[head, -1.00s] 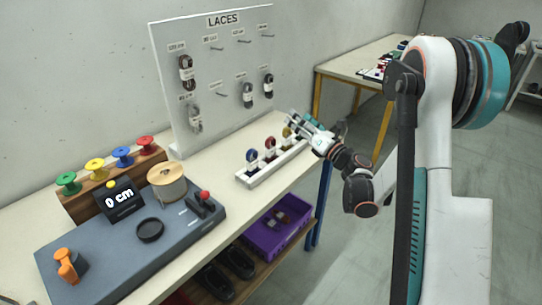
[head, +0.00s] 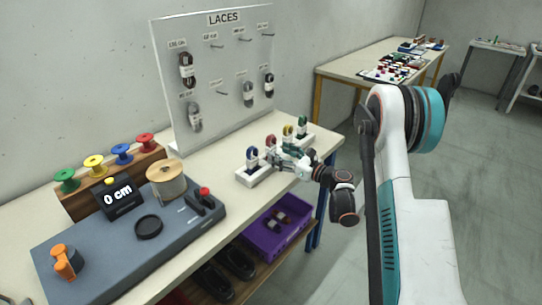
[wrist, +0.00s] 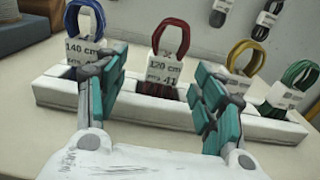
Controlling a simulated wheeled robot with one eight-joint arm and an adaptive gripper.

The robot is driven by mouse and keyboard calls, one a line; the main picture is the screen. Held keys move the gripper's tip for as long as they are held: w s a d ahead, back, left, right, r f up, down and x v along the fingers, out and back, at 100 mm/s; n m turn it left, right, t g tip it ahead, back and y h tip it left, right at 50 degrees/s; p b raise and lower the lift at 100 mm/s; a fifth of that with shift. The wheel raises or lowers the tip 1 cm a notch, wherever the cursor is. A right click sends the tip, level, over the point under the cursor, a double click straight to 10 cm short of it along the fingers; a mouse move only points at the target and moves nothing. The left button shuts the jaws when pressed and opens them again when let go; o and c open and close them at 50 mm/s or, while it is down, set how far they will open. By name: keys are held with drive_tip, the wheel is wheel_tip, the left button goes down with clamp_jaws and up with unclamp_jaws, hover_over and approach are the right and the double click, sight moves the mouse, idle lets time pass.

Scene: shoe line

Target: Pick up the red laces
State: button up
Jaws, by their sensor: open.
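The red laces (wrist: 171,36) are a looped bundle with a white paper band marked 120 cm. They stand upright in a slot of the white rack (wrist: 59,95), between the blue laces (wrist: 85,18) and the yellow laces (wrist: 246,58). In the head view the red laces (head: 271,141) show just beyond my gripper's tips. My gripper (wrist: 155,88) is open and empty, with one finger on each side of the red laces in the wrist view. The left fingertip overlaps the rack near the blue laces' band. I cannot tell whether either finger touches anything.
Green laces (wrist: 290,85) stand at the rack's right end. Behind is the white LACES board (head: 216,75) with several hanging bundles. A grey measuring station (head: 100,250) with a wooden spool (head: 167,182) stands left. A purple crate (head: 277,228) sits on the shelf below.

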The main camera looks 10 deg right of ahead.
sight(273, 147)
drive_tip(key=b+x, duration=0.1)
drive_tip(key=x, duration=0.1)
drive_tip(key=b+x, duration=0.1)
drive_tip(key=x, duration=0.2)
drive_tip(key=shift+w+d+r, duration=0.1)
drive_tip(key=shift+w+r, duration=0.15)
drive_tip(key=shift+w, duration=0.2)
drive_tip(key=c, duration=1)
